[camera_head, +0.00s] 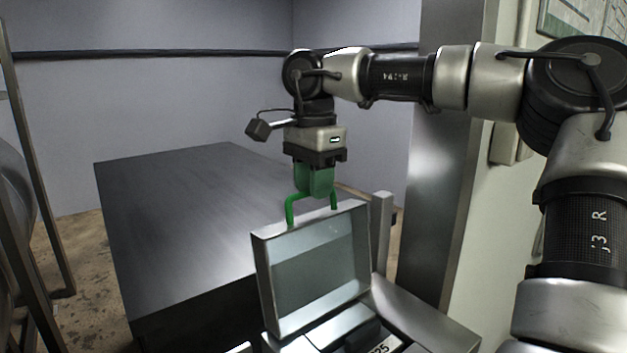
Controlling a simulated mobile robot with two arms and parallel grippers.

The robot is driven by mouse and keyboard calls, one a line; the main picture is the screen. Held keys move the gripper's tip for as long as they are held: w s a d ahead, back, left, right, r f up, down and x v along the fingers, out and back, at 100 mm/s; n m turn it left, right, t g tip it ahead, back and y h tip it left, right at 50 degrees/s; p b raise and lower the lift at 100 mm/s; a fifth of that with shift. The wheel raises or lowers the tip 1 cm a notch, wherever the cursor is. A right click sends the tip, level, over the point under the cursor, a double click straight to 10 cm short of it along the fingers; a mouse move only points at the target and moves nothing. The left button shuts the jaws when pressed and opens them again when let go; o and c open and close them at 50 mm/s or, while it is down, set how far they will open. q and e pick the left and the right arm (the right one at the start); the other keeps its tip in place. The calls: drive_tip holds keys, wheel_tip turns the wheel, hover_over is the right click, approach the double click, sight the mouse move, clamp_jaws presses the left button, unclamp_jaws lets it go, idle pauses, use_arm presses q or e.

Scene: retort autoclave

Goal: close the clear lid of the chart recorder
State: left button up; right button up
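The clear lid (318,263) of the chart recorder is a pale grey frame around a see-through pane. It stands raised above the recorder body (352,332), tilted slightly. A green handle (290,212) sticks up from its top edge. My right gripper (314,193) points down from above with green fingers, right at the handle's crossbar, and its fingers hide the middle of the bar. The fingers overlap in this view, so I cannot tell whether they are closed on the bar. My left gripper is not in view.
A large dark metal table or box (180,215) stands behind and left of the recorder. A steel column (440,150) rises at the right behind my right arm. A metal frame (35,200) stands at the far left. A short grey post (381,232) is beside the lid.

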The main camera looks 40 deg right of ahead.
clamp_jaws()
